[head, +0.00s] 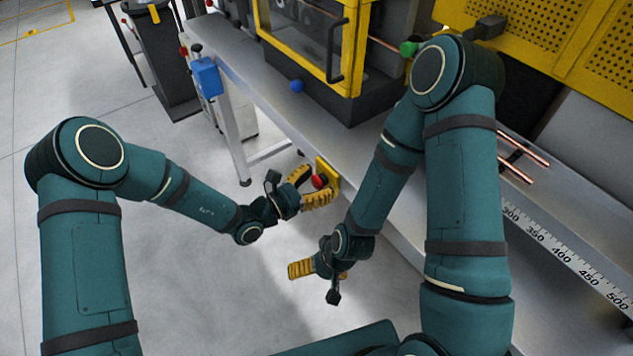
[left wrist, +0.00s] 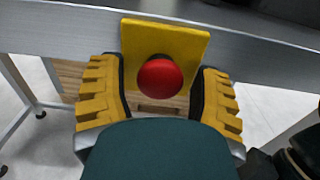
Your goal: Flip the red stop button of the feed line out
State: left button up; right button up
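The red stop button (head: 319,181) sits on a yellow plate (head: 328,174) on the front edge of the metal bench. In the left wrist view the red button (left wrist: 160,78) stands out from the yellow plate (left wrist: 190,42), centred between the fingers. My left gripper (head: 309,187) is open, its yellow fingers on either side of the button, with gaps between them and it. My right gripper (head: 318,270) hangs below the bench edge, away from the button; its finger opening is not clear.
A yellow-framed machine (head: 305,50) stands on the bench (head: 262,82). Copper tubes (head: 515,155) and a ruler scale (head: 560,250) lie to the right. A blue box (head: 207,77) is at the bench's far left end. The floor in front is clear.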

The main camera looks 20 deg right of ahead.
pick_arm(q)
grip_shut()
jog(key=shift+s+a, duration=0.25)
jog(key=shift+a, duration=0.35)
jog(key=shift+o, duration=2)
grip_release()
jog(key=v, duration=1.2)
